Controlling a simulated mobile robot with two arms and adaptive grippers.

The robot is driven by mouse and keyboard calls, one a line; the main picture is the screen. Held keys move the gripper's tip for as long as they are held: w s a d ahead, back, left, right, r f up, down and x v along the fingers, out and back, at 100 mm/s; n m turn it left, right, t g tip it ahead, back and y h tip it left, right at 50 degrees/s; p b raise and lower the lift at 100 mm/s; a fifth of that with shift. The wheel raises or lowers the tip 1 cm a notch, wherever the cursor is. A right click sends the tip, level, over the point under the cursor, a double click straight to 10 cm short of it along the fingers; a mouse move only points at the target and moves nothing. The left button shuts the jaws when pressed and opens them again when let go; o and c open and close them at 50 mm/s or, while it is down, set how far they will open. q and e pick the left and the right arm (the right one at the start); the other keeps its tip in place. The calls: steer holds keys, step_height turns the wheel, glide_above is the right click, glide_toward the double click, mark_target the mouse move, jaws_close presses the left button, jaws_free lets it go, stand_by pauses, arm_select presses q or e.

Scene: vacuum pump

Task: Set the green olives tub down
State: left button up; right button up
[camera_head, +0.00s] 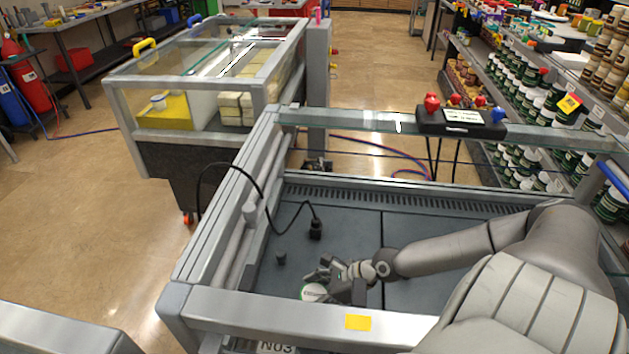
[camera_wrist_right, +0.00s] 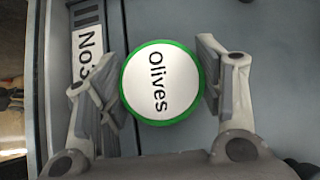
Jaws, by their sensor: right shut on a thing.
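The green olives tub (camera_head: 314,293) shows a white round lid with a green rim, near the front left corner inside the open case (camera_head: 345,230). In the right wrist view the tub (camera_wrist_right: 160,83) faces me with its lid reading "Olives". My right gripper (camera_head: 325,284) is shut on the tub, with one finger on each side in the right wrist view. The tub's sides and base are hidden, so I cannot tell whether it touches the grey case floor. My left gripper is not in view.
The metal front rail (camera_head: 270,312) with a yellow sticker lies close before the tub. A shelf of jars (camera_head: 530,85) stands at right.

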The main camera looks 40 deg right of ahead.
steer(key=o, duration=1.2)
steer(key=shift+f, duration=0.1)
